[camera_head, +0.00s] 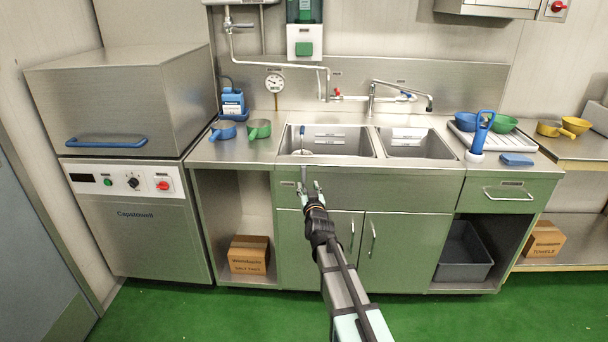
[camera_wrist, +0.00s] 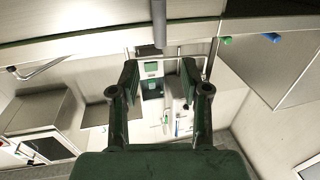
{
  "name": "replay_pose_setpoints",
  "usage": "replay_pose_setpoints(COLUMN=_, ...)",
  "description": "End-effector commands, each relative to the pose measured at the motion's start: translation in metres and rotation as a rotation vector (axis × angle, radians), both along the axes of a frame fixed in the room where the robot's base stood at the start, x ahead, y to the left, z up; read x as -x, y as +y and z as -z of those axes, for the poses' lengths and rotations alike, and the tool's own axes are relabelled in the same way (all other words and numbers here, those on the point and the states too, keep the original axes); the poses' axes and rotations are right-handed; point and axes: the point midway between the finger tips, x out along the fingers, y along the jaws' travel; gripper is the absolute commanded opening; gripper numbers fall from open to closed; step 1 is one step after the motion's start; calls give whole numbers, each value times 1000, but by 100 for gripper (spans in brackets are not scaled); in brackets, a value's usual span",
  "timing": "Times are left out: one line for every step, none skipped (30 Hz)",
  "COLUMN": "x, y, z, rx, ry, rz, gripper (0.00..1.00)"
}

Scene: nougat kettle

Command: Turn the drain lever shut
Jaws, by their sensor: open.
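A grey upright bar, which looks like the drain lever (camera_head: 303,174), stands at the front edge of the left sink basin (camera_head: 328,155). My gripper (camera_head: 311,188) is in front of the sink's front panel, just below and to the right of this bar. In the wrist view a grey bar (camera_wrist: 159,22) hangs down from the top edge, beyond and between my open fingers (camera_wrist: 160,78). Nothing is between the fingertips. I cannot tell whether the bar touches a finger.
A closed steel dishwasher (camera_head: 120,130) stands at the left. Blue and green pots (camera_head: 259,129) sit on the counter left of the basins. Cabinet doors with handles (camera_head: 373,238) are below the sink.

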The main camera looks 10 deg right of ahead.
Motion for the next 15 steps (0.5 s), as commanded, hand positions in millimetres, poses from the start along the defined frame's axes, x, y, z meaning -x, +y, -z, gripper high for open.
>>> replay_pose_setpoints(x=-16, y=0, z=0, rx=0, ry=0, rz=0, gripper=46)
replay_pose_setpoints(x=-22, y=-1, z=0, rx=0, ry=0, rz=0, gripper=46)
replay_pose_setpoints(x=-30, y=-1, z=0, rx=0, ry=0, rz=0, gripper=46)
replay_pose_setpoints(x=-36, y=-1, z=0, rx=0, ry=1, rz=0, gripper=46)
replay_pose_setpoints(x=-42, y=-1, z=0, rx=0, ry=1, rz=0, gripper=46)
replay_pose_setpoints(x=-50, y=-1, z=0, rx=0, ry=1, rz=0, gripper=46)
replay_pose_setpoints(x=-56, y=-1, z=0, rx=0, ry=1, rz=0, gripper=46)
replay_pose_setpoints(x=-62, y=-2, z=0, rx=0, ry=1, rz=0, gripper=46)
replay_pose_setpoints(x=-69, y=-2, z=0, rx=0, ry=1, rz=0, gripper=46)
replay_pose_setpoints(x=-74, y=-2, z=0, rx=0, ry=1, rz=0, gripper=46)
replay_pose_setpoints(x=-78, y=-2, z=0, rx=0, ry=1, rz=0, gripper=46)
replay_pose_setpoints(x=-84, y=-2, z=0, rx=0, ry=1, rz=0, gripper=46)
replay_pose_setpoints(x=-88, y=-2, z=0, rx=0, ry=1, rz=0, gripper=46)
replay_pose_setpoints(x=-91, y=-2, z=0, rx=0, ry=1, rz=0, gripper=46)
replay_pose_setpoints(x=-94, y=-2, z=0, rx=0, ry=1, rz=0, gripper=46)
